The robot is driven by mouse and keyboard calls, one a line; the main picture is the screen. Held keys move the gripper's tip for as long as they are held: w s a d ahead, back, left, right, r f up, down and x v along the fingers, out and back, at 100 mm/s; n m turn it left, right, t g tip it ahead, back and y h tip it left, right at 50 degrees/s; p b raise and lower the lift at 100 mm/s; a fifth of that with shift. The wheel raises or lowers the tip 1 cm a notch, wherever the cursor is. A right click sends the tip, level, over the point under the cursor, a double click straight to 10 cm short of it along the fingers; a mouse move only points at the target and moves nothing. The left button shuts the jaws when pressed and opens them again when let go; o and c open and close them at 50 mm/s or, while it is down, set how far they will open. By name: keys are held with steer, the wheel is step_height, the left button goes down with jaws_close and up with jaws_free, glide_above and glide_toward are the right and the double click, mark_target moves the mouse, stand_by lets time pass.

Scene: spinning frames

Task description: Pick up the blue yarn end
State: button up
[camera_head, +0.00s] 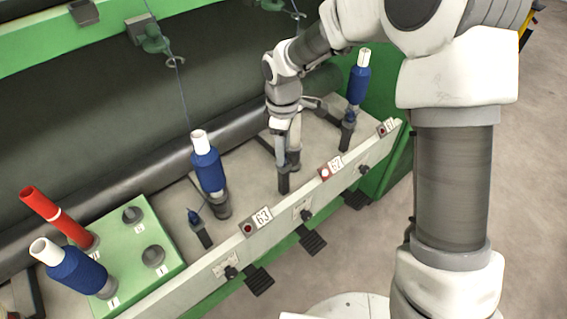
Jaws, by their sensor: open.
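My gripper (286,160) points down at the station labelled 62, just above or beside a dark upright holder (283,184). Its fingers are hard to separate from the pale parts behind them; I see no yarn between them. A small blue piece (192,216), which looks like a yarn end, sits on the dark holder (202,234) at station 63, left of my gripper. A blue yarn spool (208,172) stands beside it on a white tube. Any yarn end at station 62 is hidden or too small to tell.
Another blue spool (358,86) stands at station 61. A green block (130,250) at lower left holds a red tube (52,212) and a tilted blue spool (76,270). A thin yarn (182,100) hangs above station 63. A pale front rail (285,215) borders the stations; dark rollers lie behind.

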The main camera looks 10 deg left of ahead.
steer(key=shift+f, duration=0.7)
jaws_close()
steer(key=shift+r, duration=0.1)
